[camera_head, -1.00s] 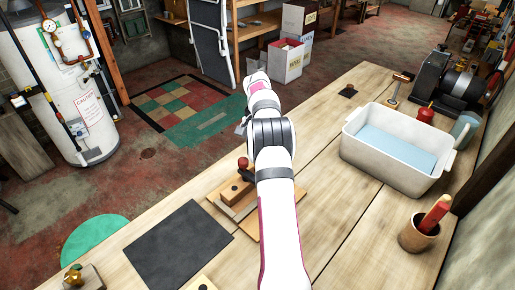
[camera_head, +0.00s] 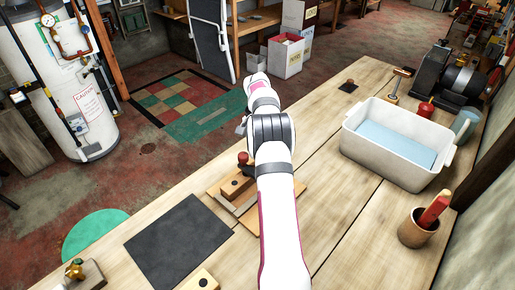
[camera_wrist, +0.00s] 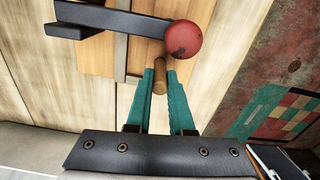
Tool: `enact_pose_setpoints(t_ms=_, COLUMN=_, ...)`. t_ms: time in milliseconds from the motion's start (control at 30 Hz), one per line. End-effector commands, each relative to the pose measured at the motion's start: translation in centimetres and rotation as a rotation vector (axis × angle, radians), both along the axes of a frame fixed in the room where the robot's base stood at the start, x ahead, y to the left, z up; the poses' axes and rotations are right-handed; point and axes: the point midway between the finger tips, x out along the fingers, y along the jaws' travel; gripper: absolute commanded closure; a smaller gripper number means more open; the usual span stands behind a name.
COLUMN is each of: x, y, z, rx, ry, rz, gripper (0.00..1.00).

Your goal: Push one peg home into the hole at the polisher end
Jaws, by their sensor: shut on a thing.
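In the wrist view my gripper (camera_wrist: 160,76) has its two teal fingers shut on a short wooden peg (camera_wrist: 160,72), whose round end shows between the fingertips. Beyond it is a wooden fixture (camera_wrist: 97,57) with a dark bar (camera_wrist: 110,17) and a red ball knob (camera_wrist: 184,39) close to the peg. In the head view the arm hides my gripper and the peg. The fixture (camera_head: 222,202) shows left of the arm, with a dark round spot on its block. The polisher (camera_head: 460,80) stands at the far right.
A white tub (camera_head: 393,150) with blue inside stands right of the arm. A cup with a red-handled tool (camera_head: 420,228) is nearer. A black mat (camera_head: 180,240) lies left. A block with a dark spot (camera_head: 203,282) is cut by the bottom edge.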

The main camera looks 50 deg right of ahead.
Motion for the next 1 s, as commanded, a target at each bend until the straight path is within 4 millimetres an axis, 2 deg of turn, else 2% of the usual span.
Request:
enact_pose_setpoints(t_ms=167, x=0.0, y=0.0, z=0.0, rx=-0.001, ry=-0.001, rz=0.0, gripper=1.0)
enact_pose_setpoints(t_ms=1000, x=0.0, y=0.0, z=-2.5, rx=-0.001, ry=-0.001, rz=0.001, gripper=1.0)
